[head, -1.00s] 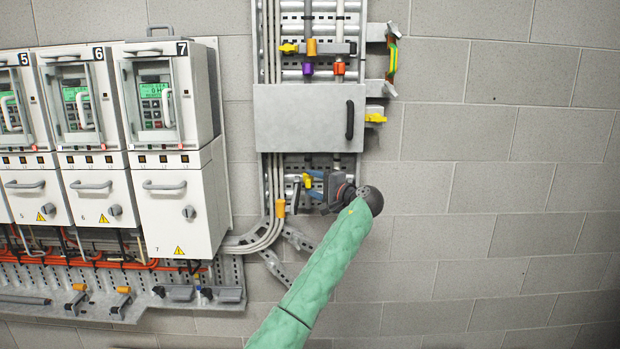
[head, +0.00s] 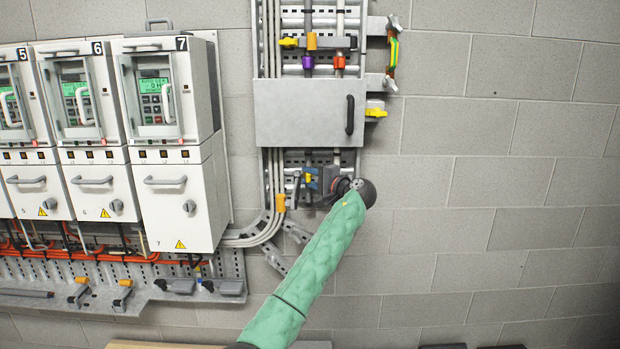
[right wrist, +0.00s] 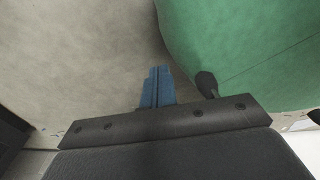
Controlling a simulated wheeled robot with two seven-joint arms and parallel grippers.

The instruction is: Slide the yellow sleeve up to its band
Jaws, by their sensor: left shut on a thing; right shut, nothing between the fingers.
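A small yellow piece, which looks like the yellow sleeve (head: 308,177), shows below the grey box on the wall. My left gripper (head: 311,178), with blue fingers, is shut on it. The dark gripper body and wrist hide what lies just right of it. I cannot make out the band. My right gripper (right wrist: 158,88) shows only in the right wrist view, with its blue fingers shut together and empty, in front of a plain pale surface.
The grey box (head: 300,112) with a black handle sits above the left gripper. White drive cabinets (head: 178,195) stand at the left, over orange cables. Grey conduits (head: 268,225) bend beside the rail. The block wall (head: 500,180) at the right is clear.

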